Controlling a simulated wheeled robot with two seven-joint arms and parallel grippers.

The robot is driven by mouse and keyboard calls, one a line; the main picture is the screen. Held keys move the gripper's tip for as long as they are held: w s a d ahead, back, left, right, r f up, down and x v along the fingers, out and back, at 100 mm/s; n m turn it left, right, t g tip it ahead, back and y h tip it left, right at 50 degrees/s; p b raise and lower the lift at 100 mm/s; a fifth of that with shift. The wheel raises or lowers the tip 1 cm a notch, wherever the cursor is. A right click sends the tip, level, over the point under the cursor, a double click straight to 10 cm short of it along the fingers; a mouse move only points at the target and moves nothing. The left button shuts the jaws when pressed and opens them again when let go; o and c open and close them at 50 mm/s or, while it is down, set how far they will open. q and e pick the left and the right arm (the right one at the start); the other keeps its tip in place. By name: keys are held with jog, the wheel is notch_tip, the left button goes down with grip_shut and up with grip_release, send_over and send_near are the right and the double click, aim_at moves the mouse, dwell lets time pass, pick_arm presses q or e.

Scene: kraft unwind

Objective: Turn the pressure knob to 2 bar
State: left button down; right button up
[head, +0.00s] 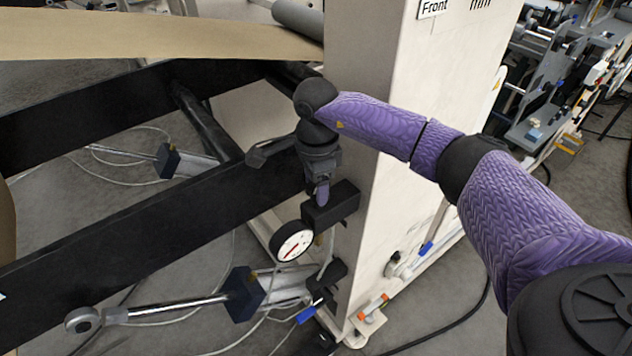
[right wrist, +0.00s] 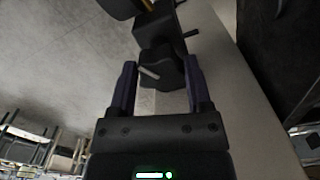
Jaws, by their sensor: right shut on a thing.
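The pressure knob (right wrist: 165,72) is dark with a pale pointer line, and shows between the two fingers of my right gripper (right wrist: 160,88) in the right wrist view. The gripper is shut on it. In the head view my right gripper (head: 322,192) points down at the black regulator block (head: 340,203) on the machine's side, and it hides the knob. The regulator body (right wrist: 155,30) also shows beyond the knob in the wrist view. A round white pressure gauge (head: 291,242) with a red mark hangs below left of the block; its reading is too small to tell. My left gripper is out of view.
A cream machine column (head: 385,150) stands right beside the regulator. Black beams (head: 150,210) run at left, under a brown paper web (head: 150,38). Below are a pneumatic cylinder (head: 180,306), loose cables and blue and orange fittings. Grey floor shows between the beams.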

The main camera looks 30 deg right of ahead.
aim_at(315, 186)
jog(key=o, duration=1.3)
notch_tip(315, 186, up, 10)
jog(key=shift+p, duration=0.65)
jog(key=shift+a, duration=0.1)
